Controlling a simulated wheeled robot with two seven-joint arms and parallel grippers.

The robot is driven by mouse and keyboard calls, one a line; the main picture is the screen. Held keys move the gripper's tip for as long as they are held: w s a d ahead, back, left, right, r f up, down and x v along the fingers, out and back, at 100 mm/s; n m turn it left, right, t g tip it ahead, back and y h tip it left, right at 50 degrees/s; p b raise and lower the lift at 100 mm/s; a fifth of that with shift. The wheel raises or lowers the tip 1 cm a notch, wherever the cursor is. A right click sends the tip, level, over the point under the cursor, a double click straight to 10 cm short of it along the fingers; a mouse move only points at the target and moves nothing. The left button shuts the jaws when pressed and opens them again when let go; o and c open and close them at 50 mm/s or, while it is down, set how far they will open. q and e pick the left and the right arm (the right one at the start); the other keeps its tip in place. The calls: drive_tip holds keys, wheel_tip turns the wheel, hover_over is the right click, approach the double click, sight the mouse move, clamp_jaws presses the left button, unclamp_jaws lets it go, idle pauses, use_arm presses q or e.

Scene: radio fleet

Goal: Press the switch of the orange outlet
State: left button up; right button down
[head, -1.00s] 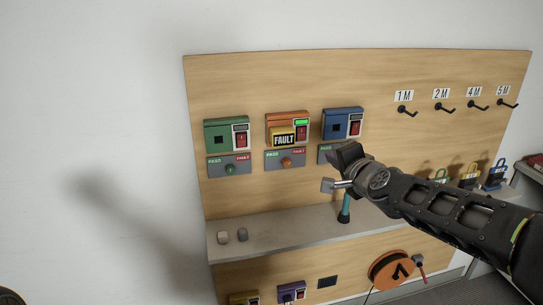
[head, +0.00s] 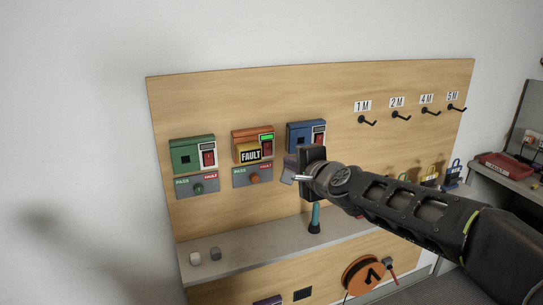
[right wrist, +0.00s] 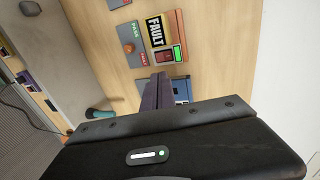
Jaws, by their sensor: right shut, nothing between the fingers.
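The orange outlet (head: 238,133) is on the wooden board, in the middle of a row of three. It has a green-lit display (head: 267,137), a red switch (head: 267,149) and a yellow and black FAULT tag (head: 250,155). In the right wrist view the red switch (right wrist: 166,57) lies just beyond my fingertips. My right gripper (head: 303,178) is shut and empty, below and right of the orange outlet. It covers part of the blue outlet's lower area. In the right wrist view its fingers (right wrist: 158,85) point toward the board, apart from the switch. My left gripper is not in view.
A green outlet (head: 190,153) is left and a blue outlet (head: 300,135) right of the orange one. Below them a shelf (head: 250,248) holds two small blocks and a teal-handled tool (head: 315,217). Hooks and padlocks are at right. An orange reel (head: 360,276) is low down.

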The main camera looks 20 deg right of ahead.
sight(268, 153)
drive_tip(key=b+x, duration=0.3)
drive_tip(key=x, duration=0.9)
drive_tip(key=shift+w+f+b, duration=0.2)
drive_tip(key=shift+w+b, duration=0.05)
drive_tip(key=shift+b, duration=0.05)
drive_tip(key=shift+w+f, duration=0.1)
drive_tip(key=shift+w, duration=0.35)
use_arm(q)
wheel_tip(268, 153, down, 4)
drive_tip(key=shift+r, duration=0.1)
